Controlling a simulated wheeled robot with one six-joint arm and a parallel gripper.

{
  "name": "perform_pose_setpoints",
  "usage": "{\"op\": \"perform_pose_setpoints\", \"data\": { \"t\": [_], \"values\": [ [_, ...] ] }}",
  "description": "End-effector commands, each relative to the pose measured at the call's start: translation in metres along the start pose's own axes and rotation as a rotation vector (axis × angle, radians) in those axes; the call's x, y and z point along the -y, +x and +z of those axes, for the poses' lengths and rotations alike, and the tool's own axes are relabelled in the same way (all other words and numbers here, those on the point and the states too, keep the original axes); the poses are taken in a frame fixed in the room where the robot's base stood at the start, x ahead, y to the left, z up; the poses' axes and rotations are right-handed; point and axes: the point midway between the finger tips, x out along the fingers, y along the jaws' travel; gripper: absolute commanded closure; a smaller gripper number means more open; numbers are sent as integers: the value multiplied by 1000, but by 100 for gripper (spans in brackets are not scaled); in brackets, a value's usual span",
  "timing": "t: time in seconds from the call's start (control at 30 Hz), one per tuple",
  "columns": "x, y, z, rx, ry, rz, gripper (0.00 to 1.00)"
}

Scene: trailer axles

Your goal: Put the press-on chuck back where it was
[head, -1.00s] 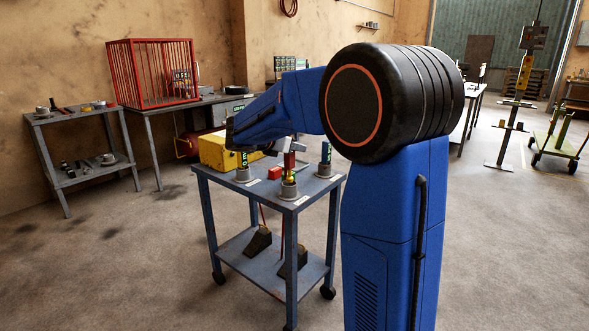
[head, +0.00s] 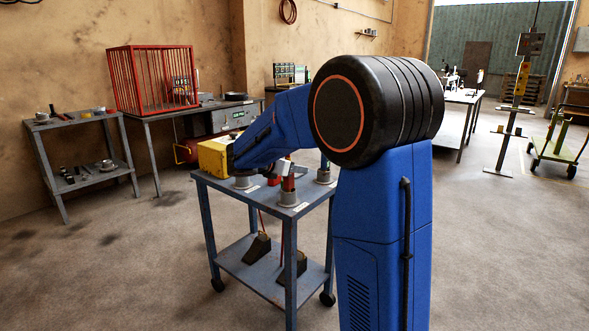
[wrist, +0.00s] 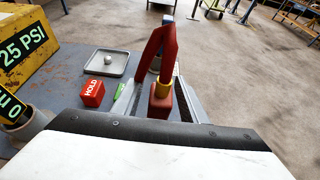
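A red tool with a brass-yellow collar, seemingly the press-on chuck (wrist: 160,92), is between the two grey fingers of my gripper (wrist: 160,88) in the wrist view. I cannot tell whether the fingers press on it or only stand beside it. In the head view my gripper (head: 284,171) is low over the front of the blue cart. There the red tool (head: 289,184) is at the front grey cup (head: 288,199). My gripper hides part of the tool, so whether it is seated in the cup is unclear.
The cart top (head: 262,197) also bears a yellow 25 PSI box (head: 212,158), a left cup (head: 243,182) and a right cup (head: 323,176). A red HOLD block (wrist: 92,93) and a grey tray (wrist: 107,62) with a small ball are left of my fingers.

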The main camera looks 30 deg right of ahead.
Motion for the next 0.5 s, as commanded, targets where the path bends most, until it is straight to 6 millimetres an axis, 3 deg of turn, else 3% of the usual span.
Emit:
{"op": "perform_pose_setpoints", "data": {
  "t": [0.27, 0.5],
  "values": [
    [-1, -9, 0, 1, 0, 3, 61],
    [-1, -50, 0, 1, 1, 5, 61]
  ]
}}
